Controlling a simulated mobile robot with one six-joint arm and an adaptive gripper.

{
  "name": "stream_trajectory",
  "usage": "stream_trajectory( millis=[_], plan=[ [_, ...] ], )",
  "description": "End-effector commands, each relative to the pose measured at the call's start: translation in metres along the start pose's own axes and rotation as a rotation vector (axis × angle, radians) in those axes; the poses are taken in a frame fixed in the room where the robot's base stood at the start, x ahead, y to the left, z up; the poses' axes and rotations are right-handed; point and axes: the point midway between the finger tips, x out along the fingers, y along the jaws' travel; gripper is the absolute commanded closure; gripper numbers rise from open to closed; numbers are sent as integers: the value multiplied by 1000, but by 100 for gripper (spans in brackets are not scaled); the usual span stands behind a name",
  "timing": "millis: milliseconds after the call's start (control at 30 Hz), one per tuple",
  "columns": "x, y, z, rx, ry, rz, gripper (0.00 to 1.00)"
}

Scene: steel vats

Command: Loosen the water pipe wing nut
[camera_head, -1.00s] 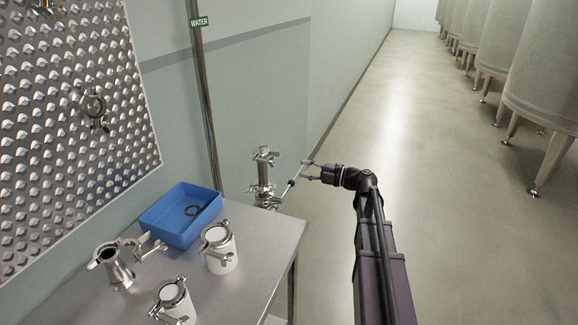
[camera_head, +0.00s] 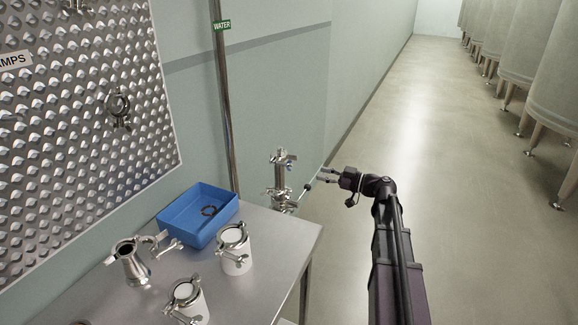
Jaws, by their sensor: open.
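The water pipe fitting (camera_head: 280,176) is a steel upright assembly with clamps, just past the far right corner of the steel table. The wing nut is too small to make out for certain among the clamp parts. My gripper (camera_head: 324,174) is open and empty, its fingers pointing left toward the fitting. It is to the right of the fitting and close to the rod's upper end. I cannot tell whether a finger touches the rod.
The steel table (camera_head: 262,265) holds a blue bin (camera_head: 180,232) with a dark ring inside, white clamped containers (camera_head: 236,262) and a steel fitting (camera_head: 129,262). A pipe labelled WATER (camera_head: 222,90) runs down the wall behind. Large vats (camera_head: 556,70) stand far right. The floor between is clear.

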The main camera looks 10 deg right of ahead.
Motion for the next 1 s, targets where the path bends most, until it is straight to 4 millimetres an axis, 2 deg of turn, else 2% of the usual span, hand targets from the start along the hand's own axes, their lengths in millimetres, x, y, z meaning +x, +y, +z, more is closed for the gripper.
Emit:
stream_trajectory(
  millis=[1000],
  plan=[
    [-6,0,0,1440,0,0,59]
  ],
)
